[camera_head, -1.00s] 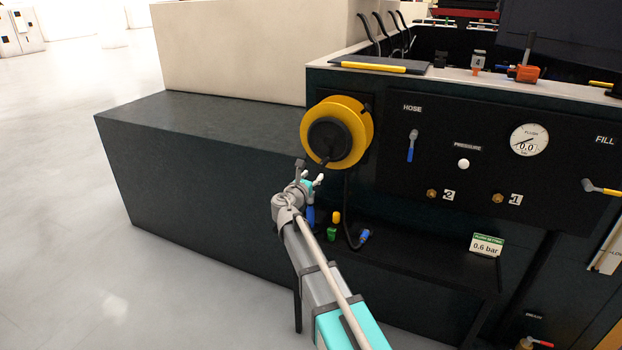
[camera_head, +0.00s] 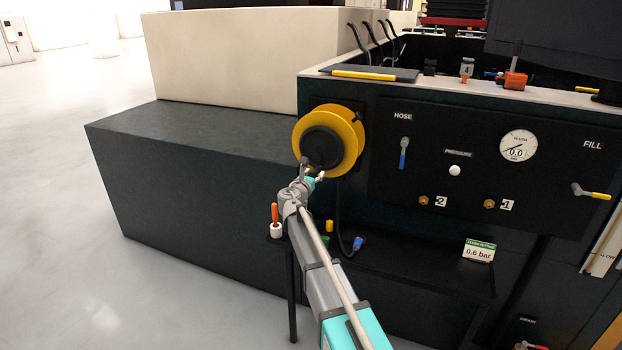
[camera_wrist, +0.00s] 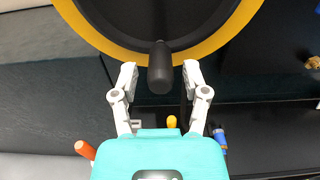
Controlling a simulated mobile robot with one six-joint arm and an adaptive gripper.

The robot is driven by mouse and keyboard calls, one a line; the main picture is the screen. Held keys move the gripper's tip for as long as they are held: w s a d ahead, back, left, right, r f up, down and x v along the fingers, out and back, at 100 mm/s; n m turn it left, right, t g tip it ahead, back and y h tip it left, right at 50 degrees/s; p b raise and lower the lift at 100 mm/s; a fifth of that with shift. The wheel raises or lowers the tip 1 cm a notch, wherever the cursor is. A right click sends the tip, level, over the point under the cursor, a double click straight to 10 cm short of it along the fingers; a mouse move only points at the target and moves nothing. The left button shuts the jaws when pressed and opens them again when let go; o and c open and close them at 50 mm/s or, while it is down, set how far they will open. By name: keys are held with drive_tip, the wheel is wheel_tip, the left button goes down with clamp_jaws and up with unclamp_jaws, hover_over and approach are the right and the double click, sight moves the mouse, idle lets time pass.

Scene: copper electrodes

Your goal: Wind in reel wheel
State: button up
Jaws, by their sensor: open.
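The reel wheel (camera_head: 354,141) is a yellow drum with a black hub on the dark machine front. In the wrist view the reel wheel's yellow rim (camera_wrist: 225,37) fills the top, and its black crank handle (camera_wrist: 160,68) points toward the camera. My gripper (camera_wrist: 160,76) is open, with one finger on each side of the handle and gaps left and right. In the head view my gripper (camera_head: 312,179) is at the lower edge of the reel, and the handle is hard to make out there. A black hose (camera_head: 339,215) hangs below the reel.
A dark shelf (camera_head: 420,267) below holds yellow and blue fittings (camera_head: 358,244) and a pressure sign (camera_head: 479,249). An orange-handled tool (camera_head: 275,217) stands at its left end. To the right are a hose lever (camera_head: 404,153), a gauge (camera_head: 518,147) and a fill lever (camera_head: 591,192).

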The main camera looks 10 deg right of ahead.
drive_tip(key=shift+w+d, duration=0.3)
drive_tip(key=shift+w, duration=0.15)
idle(0.3)
clamp_jaws()
idle(0.4)
